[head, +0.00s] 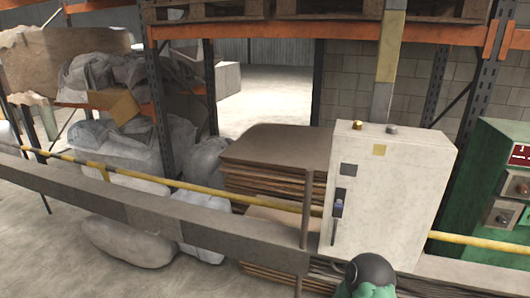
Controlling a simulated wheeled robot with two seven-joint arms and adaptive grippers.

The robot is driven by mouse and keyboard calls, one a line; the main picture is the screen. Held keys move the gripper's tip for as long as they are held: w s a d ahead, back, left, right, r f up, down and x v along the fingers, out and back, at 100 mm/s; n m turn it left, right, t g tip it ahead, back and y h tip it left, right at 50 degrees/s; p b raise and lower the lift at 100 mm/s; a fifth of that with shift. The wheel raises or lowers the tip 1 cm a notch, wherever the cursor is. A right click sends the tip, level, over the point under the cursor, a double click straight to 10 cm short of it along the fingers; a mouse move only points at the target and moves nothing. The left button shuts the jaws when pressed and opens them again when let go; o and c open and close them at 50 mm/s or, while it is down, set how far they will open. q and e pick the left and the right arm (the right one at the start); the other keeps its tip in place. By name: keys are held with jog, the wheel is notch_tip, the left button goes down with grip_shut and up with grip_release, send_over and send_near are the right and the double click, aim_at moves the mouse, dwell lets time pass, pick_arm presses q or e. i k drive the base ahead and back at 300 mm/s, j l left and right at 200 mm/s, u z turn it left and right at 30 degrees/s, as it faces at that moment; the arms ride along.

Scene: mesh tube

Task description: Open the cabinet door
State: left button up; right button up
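The cabinet (400,190) is a pale, scuffed metal box right of the middle, mounted behind the grey rail. Its front face looks flush, so the door (362,225) appears shut. A dark upright handle or latch (338,204) sits near the left edge of the door. Neither gripper shows. A rounded black and green part at the bottom edge overlaps the cabinet's lower front, and no fingers are visible on it.
A grey rail (170,218) and a yellow pipe (265,200) cross in front. A rusty post (307,210) stands just left of the cabinet. Stacked brown sheets (275,150) lie behind it. A green machine (490,165) stands at the right. Wrapped sacks (130,242) lie left.

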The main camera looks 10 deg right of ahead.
aim_at(391, 193)
jog(key=z, duration=1.3)
